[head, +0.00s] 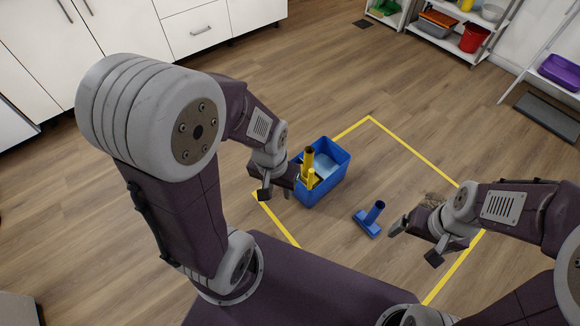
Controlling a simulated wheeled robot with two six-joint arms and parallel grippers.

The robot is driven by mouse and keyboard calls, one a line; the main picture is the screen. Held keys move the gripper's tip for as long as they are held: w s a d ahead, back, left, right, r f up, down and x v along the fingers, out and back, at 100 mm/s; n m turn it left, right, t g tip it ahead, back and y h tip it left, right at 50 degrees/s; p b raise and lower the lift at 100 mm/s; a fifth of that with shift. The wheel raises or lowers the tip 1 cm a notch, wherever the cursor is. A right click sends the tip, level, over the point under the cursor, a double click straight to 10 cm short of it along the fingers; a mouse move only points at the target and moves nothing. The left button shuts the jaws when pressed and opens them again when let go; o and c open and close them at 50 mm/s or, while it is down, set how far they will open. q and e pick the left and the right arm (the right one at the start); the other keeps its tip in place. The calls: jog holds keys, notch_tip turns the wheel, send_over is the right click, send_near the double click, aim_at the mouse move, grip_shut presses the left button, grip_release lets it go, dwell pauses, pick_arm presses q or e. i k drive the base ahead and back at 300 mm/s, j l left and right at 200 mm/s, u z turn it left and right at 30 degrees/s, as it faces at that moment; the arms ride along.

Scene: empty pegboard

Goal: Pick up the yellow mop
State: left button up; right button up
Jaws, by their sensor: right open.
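The yellow mop (311,178) is inside a blue bin (327,185) on the wooden floor, near the bin's left side. It has an upright yellow tube with a dark opening at its top; its lower part is hidden by the bin wall. My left gripper (278,188) is just left of the bin, close to the yellow mop. Its far finger is hard to make out, so its opening and any contact are unclear. My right gripper (416,243) is open and empty, low over the floor right of the bin.
A blue mop-head-like piece (369,219) with an upright tube lies on the floor between the bin and my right gripper. Yellow tape (410,148) outlines a floor area. White shelves with a red bucket (474,38) stand at the back right. White cabinets (110,40) line the back left.

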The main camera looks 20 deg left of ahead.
aim_at(308, 165)
jog(key=u, duration=0.6)
jog(key=i+l+z, duration=0.1)
jog(key=i+z, duration=0.2)
jog(key=i, duration=0.75)
